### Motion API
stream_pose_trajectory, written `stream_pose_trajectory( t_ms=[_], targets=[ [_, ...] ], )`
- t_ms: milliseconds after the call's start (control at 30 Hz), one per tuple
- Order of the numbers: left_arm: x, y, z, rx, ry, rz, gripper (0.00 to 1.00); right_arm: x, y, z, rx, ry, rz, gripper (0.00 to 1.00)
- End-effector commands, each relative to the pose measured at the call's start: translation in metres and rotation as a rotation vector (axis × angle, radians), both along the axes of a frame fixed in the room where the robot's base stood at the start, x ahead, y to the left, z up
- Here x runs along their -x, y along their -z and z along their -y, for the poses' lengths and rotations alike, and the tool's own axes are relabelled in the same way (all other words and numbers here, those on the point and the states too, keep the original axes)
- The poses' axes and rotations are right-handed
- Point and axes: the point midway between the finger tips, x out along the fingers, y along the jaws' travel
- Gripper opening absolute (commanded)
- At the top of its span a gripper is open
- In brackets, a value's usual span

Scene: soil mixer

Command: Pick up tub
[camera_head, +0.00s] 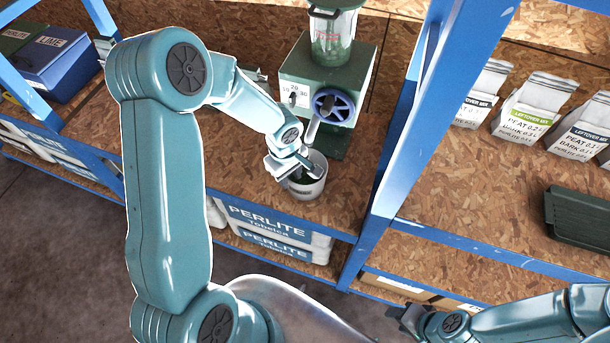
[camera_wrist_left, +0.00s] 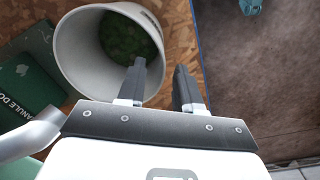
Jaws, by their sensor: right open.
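The white tub (camera_head: 309,188) stands upright on the wooden shelf below the green mixer and has green material inside. In the left wrist view the tub (camera_wrist_left: 84,75) shows its open mouth. My left gripper (camera_head: 297,174) is at the tub's rim. In the left wrist view my left gripper (camera_wrist_left: 161,75) is open, with one dark finger over the tub's mouth and the other outside the wall. I cannot tell whether either finger touches it. My right gripper (camera_head: 408,320) is open and low at the bottom of the head view, away from the tub.
The green mixer (camera_head: 325,80) with a blue handwheel (camera_head: 333,107) stands behind the tub. A blue post (camera_head: 398,150) rises to its right. Perlite bags (camera_head: 265,223) lie below the shelf. Leftover-mix bags (camera_head: 545,105) and a dark green tray (camera_head: 578,217) are on the right.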

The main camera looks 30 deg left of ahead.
Motion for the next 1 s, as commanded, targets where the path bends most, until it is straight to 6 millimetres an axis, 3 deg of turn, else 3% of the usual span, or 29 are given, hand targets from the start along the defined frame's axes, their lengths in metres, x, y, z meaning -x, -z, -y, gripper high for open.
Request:
stream_pose_trajectory(
  t_ms=[267, 500, 767, 900, 1000],
  targets=[
    [-0.001, 0.025, 0.0, 0.002, 0.001, -0.004, 0.35, 0.0, -0.005, 0.0, 0.0, 0.0, 0.0, 0.43],
    [-0.001, 0.062, 0.0, 0.001, 0.0, -0.001, 0.35, 0.0, -0.008, 0.0, 0.0, 0.0, 0.0, 0.43],
    [-0.002, 0.066, 0.0, 0.0, 0.0, 0.001, 0.35, 0.0, -0.007, 0.0, 0.0, 0.0, 0.0, 0.43],
    [-0.002, 0.065, 0.0, 0.0, 0.0, 0.001, 0.0, 0.0, -0.007, 0.0, 0.0, 0.0, 0.0, 0.43],
    [-0.001, 0.065, 0.0, 0.0, 0.0, 0.001, 0.0, 0.0, -0.007, 0.0, 0.0, 0.0, 0.0, 0.43]
  ],
)
